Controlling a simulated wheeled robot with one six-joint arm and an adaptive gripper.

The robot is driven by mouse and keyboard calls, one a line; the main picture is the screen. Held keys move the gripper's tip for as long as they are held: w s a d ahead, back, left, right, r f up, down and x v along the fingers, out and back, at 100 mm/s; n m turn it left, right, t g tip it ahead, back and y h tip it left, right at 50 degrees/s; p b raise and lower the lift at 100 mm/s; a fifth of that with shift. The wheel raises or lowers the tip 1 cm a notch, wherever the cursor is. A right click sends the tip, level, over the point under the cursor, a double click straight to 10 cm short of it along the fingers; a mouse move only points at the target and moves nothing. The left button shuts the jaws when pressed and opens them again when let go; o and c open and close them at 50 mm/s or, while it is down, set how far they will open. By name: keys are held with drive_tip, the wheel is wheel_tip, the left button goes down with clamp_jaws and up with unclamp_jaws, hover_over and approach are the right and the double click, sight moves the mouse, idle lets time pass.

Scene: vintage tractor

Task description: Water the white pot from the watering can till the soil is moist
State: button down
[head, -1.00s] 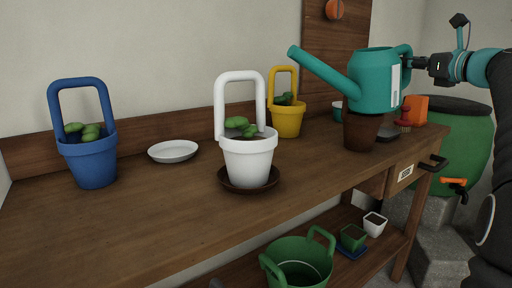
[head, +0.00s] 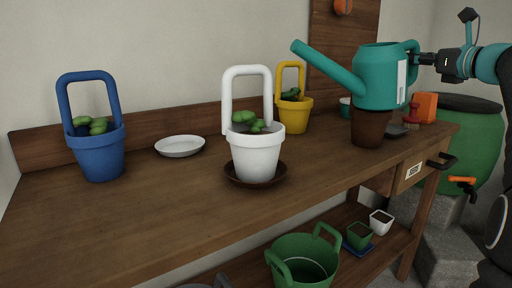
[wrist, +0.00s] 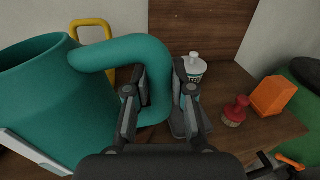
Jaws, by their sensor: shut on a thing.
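The teal watering can (head: 378,78) is held up at the right of the bench, its long spout pointing up and to the left. My gripper (head: 416,60) is shut on its handle; in the wrist view the fingers (wrist: 160,95) close around the teal handle (wrist: 128,52). The white pot (head: 256,155) with a tall white handle and a green plant (head: 250,120) stands on a dark brown saucer (head: 229,174) at mid-bench. The spout tip is to the upper right of the pot, apart from it. The pot's soil is mostly hidden by leaves.
A brown pot (head: 368,128) stands just under the can. A blue pot (head: 97,155) and white saucer (head: 180,146) are left, a yellow pot (head: 293,118) behind. An orange block (head: 425,106) and red-handled brush (wrist: 235,112) are right. The bench front left (head: 130,220) is clear.

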drive_tip(key=shift+s+a+f+b, duration=0.15)
drive_tip(key=shift+s+a+b, duration=0.35)
drive_tip(key=shift+a, duration=0.45)
drive_tip(key=shift+s+a+f+b, duration=0.15)
drive_tip(key=shift+s+a+b, duration=0.4)
drive_tip(key=shift+a, duration=0.35)
drive_tip(key=shift+s+a+f+b, duration=0.15)
drive_tip(key=shift+s+a+b, duration=0.2)
drive_tip(key=shift+s+a, duration=0.45)
drive_tip(key=shift+w+a+r+n+p, duration=0.15)
drive_tip(key=shift+r+n+p, duration=0.45)
drive_tip(key=shift+r+p, duration=1)
drive_tip(key=shift+a+r+n+p, duration=0.15)
drive_tip(key=shift+r+n+p, duration=0.45)
drive_tip(key=shift+r+p, duration=0.95)
idle(2.2)
